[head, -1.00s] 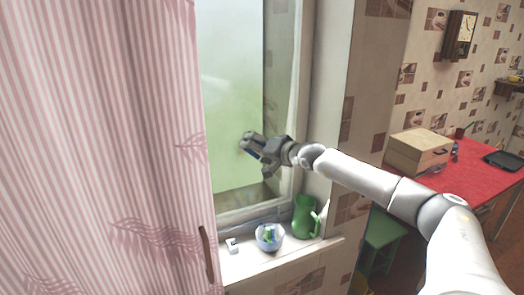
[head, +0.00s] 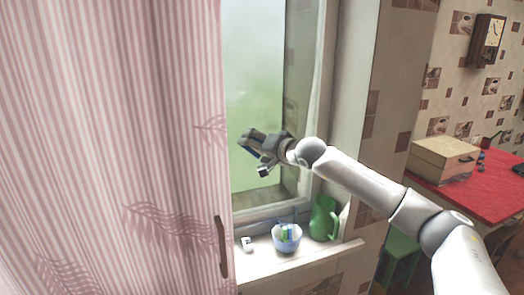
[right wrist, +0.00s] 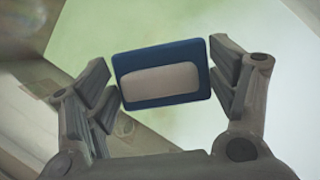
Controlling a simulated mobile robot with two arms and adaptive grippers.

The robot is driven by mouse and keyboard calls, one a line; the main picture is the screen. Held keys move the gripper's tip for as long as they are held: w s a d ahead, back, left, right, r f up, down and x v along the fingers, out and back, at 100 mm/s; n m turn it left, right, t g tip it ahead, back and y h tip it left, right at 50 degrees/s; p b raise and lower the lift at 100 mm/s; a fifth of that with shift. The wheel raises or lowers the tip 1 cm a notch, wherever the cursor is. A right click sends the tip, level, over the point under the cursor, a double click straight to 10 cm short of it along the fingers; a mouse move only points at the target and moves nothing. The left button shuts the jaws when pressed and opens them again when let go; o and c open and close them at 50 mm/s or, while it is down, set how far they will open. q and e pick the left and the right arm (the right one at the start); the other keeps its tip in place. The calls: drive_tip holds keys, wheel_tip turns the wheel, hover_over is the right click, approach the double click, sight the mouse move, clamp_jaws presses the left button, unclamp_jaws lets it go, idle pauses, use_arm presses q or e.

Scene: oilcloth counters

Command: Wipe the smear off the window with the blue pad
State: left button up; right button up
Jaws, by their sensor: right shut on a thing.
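The window pane (head: 256,60) is pale green and hazy, partly behind the pink curtain. I cannot pick out a distinct smear on it. My right gripper (head: 251,149) is in front of the lower part of the pane. It is shut on the blue pad (right wrist: 160,56), whose blue rim and pale grey back show between the fingers (right wrist: 164,76) in the right wrist view. In the head view the pad is mostly hidden by the fingers. I cannot tell whether it touches the glass. My left gripper is not in view.
The striped pink curtain (head: 120,110) covers the left side. On the sill (head: 265,269) below the gripper stand a bowl (head: 287,241) with things in it, a green jug (head: 324,219) and a small white object (head: 247,244). A red table (head: 486,196) with a wooden box (head: 440,162) is at right.

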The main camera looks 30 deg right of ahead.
drive_tip(key=shift+r+p, duration=0.4)
drive_tip(key=shift+r, duration=0.5)
drive_tip(key=s+d+p, duration=0.2)
drive_tip(key=d, duration=0.6)
drive_tip(key=shift+d, duration=0.4)
drive_tip(key=shift+s+d, duration=0.15)
drive_tip(key=shift+d, duration=0.4)
drive_tip(key=shift+s+d, duration=0.15)
drive_tip(key=shift+d, duration=0.35)
drive_tip(key=shift+s+b, duration=0.1)
drive_tip(key=shift+b, duration=0.2)
drive_tip(key=s+b, duration=0.1)
drive_tip(key=s+a+b, duration=0.1)
drive_tip(key=s+b, duration=0.2)
drive_tip(key=s, duration=0.1)
drive_tip(key=shift+s+a+b, duration=0.25)
drive_tip(key=shift+a+b, duration=0.05)
drive_tip(key=shift+b, duration=0.1)
